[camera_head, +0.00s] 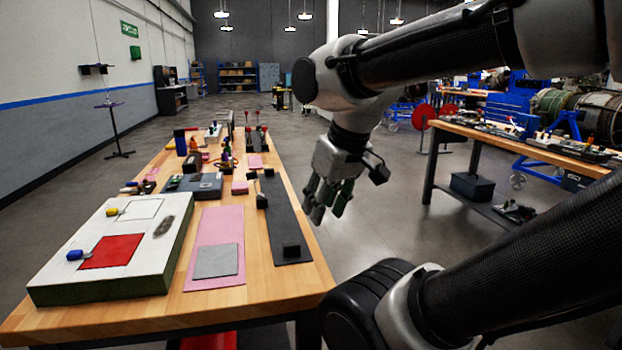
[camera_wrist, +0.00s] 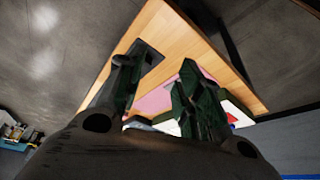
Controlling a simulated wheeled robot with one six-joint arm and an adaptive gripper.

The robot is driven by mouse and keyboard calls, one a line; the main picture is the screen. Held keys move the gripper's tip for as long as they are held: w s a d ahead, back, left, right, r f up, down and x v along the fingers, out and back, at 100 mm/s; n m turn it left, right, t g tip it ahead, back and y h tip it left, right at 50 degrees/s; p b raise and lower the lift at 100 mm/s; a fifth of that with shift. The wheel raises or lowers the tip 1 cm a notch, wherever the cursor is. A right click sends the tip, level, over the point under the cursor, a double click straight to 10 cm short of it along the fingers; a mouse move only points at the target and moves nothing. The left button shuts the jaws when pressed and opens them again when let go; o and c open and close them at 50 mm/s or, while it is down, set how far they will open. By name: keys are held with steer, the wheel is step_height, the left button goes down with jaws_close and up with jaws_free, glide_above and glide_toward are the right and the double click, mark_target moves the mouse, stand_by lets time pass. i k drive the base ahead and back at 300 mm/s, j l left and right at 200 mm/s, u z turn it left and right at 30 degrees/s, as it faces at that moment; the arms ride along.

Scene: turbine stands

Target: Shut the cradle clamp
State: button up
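My gripper (camera_head: 328,208) hangs beside the right edge of the wooden table (camera_head: 150,318), fingers pointing down. In the wrist view my gripper (camera_wrist: 158,72) has its two dark green fingers spread apart with nothing between them. No part can be made out for sure as the cradle clamp. The plate's end (camera_wrist: 150,54) also shows in the wrist view.
A white-topped box (camera_head: 88,240) with a red square and a pink mat (camera_head: 208,228) with a grey square cover the near table. Several small tools stand farther back. A second bench (camera_head: 470,133) is at the right, with clear floor between.

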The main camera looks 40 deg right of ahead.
mark_target(251, 175)
steer(key=i+j+z, duration=0.1)
steer(key=j+z, duration=0.3)
steer(key=j, duration=0.15)
steer(key=j+z, duration=0.4)
steer(key=j, duration=0.15)
steer(key=k+j+z, duration=0.1)
steer(key=j+z, duration=0.3)
steer(key=j, duration=0.15)
steer(key=k+j+z, duration=0.1)
steer(key=j, duration=0.4)
